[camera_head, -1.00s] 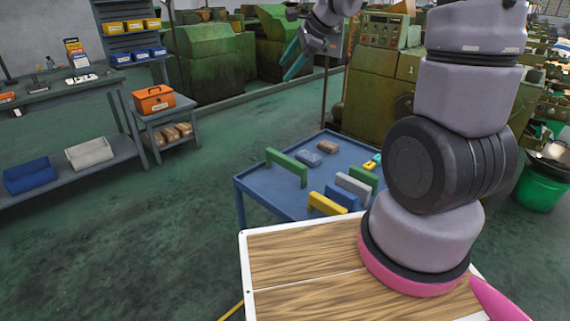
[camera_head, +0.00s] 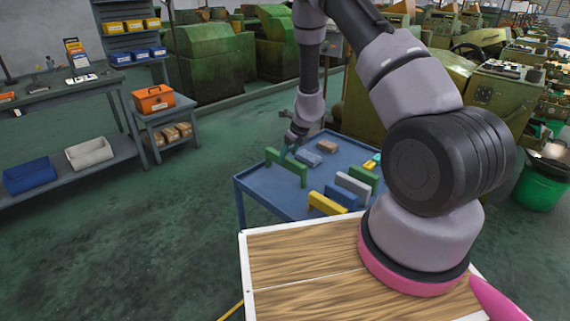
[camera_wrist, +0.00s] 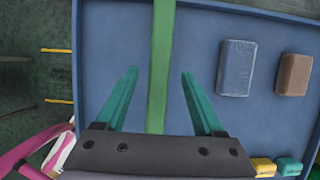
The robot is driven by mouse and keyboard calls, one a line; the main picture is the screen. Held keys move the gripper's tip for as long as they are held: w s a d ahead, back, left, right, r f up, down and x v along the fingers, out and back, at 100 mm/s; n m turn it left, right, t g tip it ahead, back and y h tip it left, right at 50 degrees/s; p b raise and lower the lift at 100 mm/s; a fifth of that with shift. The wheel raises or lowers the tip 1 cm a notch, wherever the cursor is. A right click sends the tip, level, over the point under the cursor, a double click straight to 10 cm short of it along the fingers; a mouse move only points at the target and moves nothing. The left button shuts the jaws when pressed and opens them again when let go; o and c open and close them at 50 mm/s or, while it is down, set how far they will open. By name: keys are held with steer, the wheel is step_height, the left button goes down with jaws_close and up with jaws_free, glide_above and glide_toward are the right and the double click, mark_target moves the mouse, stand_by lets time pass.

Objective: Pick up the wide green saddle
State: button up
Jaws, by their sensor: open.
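The wide green saddle (camera_head: 286,167) is a long green bar standing at the left side of the blue table. In the wrist view the green saddle (camera_wrist: 161,60) runs up the picture between my two teal fingers, with a visible gap on each side. My gripper (camera_wrist: 158,74) is open and empty, pointing down at the saddle. In the head view my gripper (camera_head: 288,150) is at the saddle's far side and small, so I cannot tell its exact height. A second, shorter green piece (camera_head: 366,178) stands at the right of the table.
The blue table (camera_head: 270,195) also carries a blue-grey block (camera_head: 307,159), a brown block (camera_head: 327,146), a grey piece (camera_head: 353,184), a blue piece (camera_head: 341,197), a yellow piece (camera_head: 327,204) and small yellow and teal blocks. Bare tabletop lies around the saddle.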

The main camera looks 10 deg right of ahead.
mark_target(283, 166)
steer(key=x, duration=0.8)
steer(key=shift+a+f, duration=0.1)
steer(key=shift+f, duration=0.1)
jaws_close()
